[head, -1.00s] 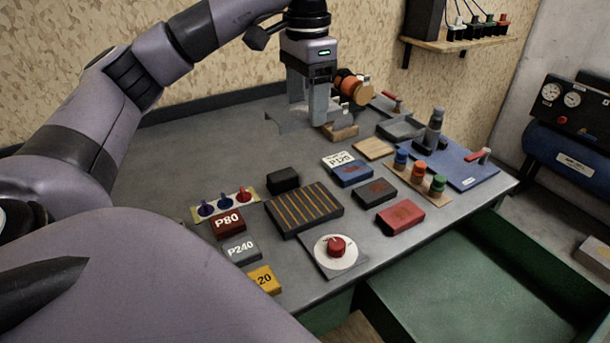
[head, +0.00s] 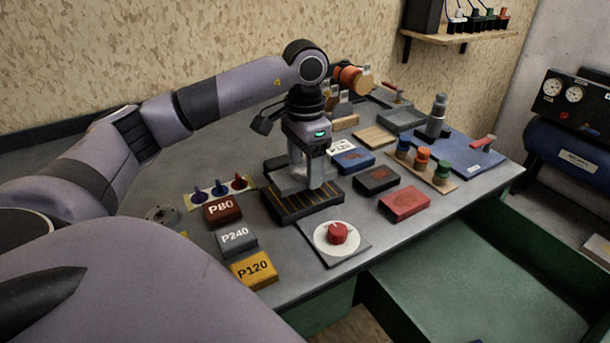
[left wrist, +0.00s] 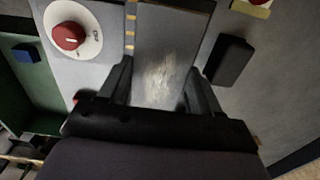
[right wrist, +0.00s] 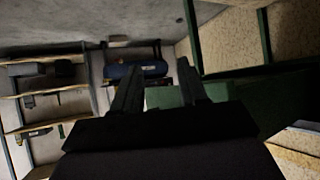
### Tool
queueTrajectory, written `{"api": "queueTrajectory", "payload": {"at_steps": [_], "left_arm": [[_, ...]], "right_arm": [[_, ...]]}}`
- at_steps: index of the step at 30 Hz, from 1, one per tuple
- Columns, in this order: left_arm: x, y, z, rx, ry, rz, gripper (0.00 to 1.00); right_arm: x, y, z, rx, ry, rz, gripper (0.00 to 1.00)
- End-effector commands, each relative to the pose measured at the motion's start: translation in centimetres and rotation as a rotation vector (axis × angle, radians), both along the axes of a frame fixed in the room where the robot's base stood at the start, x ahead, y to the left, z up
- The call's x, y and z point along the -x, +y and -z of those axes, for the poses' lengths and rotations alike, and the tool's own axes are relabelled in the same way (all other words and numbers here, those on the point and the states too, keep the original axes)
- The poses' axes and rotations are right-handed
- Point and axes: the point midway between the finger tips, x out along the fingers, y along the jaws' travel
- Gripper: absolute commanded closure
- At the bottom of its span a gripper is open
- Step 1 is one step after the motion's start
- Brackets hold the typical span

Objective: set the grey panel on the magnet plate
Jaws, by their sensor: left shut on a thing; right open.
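The grey panel (left wrist: 170,45) is a flat, scuffed sheet between the fingers of my left gripper (left wrist: 158,100). In the head view my left gripper (head: 308,178) is shut on the panel (head: 284,183), directly over the dark magnet plate (head: 300,209) with its brassy stripes. A striped edge of the plate also shows beside the panel in the left wrist view (left wrist: 130,30). I cannot tell whether the panel touches the plate. My right gripper (right wrist: 160,90) is open and empty, away from the bench, and is outside the head view.
A red knob (head: 337,233) on a white dial stands in front of the plate. A black block (left wrist: 230,60) lies close beside the panel. P80 (head: 222,208), P240 (head: 237,240) and P120 (head: 254,269) blocks lie left; a dark block (head: 376,180) and red block (head: 404,204) right.

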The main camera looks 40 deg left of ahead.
Motion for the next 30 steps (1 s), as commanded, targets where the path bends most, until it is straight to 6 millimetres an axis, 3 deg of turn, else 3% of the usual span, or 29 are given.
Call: {"api": "queueTrajectory", "payload": {"at_steps": [5,17,18,20,30], "left_arm": [[0.0,0.0,2.3,0.000,0.001,-0.001,0.77],[0.0,0.0,2.9,0.000,-0.001,0.000,0.77],[0.0,0.0,2.9,0.000,0.000,0.000,0.30],[0.0,0.0,2.8,0.000,0.000,0.000,0.11],[0.0,0.0,2.6,0.000,0.000,0.000,0.11]], "right_arm": [[0.0,0.0,0.2,0.000,0.004,-0.001,0.57],[0.0,0.1,0.6,0.000,0.005,-0.002,0.57],[0.0,0.1,0.6,0.000,0.006,-0.002,0.57],[0.0,0.1,0.5,0.000,0.007,-0.002,0.57],[0.0,0.1,0.3,0.000,0.006,-0.002,0.57]]}}
